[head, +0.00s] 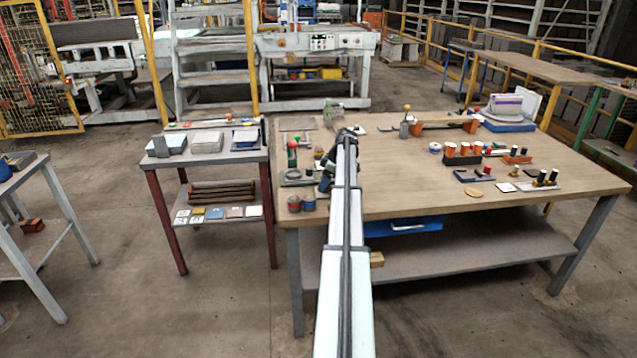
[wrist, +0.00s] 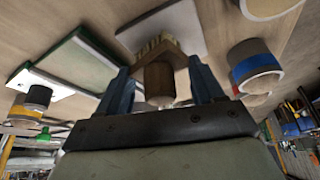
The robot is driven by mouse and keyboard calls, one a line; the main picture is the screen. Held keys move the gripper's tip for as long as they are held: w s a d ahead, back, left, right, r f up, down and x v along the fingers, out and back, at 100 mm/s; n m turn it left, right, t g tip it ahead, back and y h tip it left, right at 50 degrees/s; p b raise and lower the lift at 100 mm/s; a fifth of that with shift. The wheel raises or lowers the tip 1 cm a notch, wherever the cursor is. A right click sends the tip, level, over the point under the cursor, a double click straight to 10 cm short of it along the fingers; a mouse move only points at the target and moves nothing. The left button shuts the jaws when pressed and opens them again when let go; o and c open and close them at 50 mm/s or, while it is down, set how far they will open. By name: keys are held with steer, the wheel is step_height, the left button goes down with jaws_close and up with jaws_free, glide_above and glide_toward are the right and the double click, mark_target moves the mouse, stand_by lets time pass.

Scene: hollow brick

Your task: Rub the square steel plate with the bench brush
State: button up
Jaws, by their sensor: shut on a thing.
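My gripper (wrist: 160,73) is shut on the bench brush (wrist: 158,82), with a blue finger on each side of its rounded wooden handle. The brush's pale bristles (wrist: 156,46) face a light grey square plate (wrist: 178,24), which looks like the steel plate. The bristles overlap the plate's edge in the wrist view; I cannot tell whether they touch it. In the head view my gripper (head: 327,172) is over the left part of the wooden table (head: 400,190). The arm hides the brush there, and I cannot make out the plate for certain.
A green-edged board (wrist: 80,62) lies beside the plate in the wrist view. The table's middle is mostly clear.

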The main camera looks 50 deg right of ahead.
steer(key=shift+s+d+r, duration=0.1)
steer(key=shift+s+d, duration=1.25)
steer(key=shift+d, duration=0.05)
step_height(320, 180, up, 8)
steer(key=shift+a, duration=0.1)
steer(key=w+a+f+m, duration=0.15)
steer(key=w+a, duration=0.45)
steer(key=a, duration=0.7)
steer(key=w+a+f+m+h, duration=0.15)
steer(key=w+a, duration=0.45)
steer(key=a, duration=0.6)
steer(key=w+a+f, duration=0.2)
steer(key=w+a, duration=0.4)
steer(key=a, duration=0.7)
steer(key=s+a+f+m, duration=0.1)
steer(key=a, duration=1.8)
steer(key=s+a+f+m, duration=0.1)
steer(key=s+a+f, duration=0.1)
steer(key=a, duration=1.7)
steer(key=shift+s+m+t+h, duration=0.25)
steer(key=shift+m+t+h, duration=0.05)
steer(key=shift+h, duration=0.05)
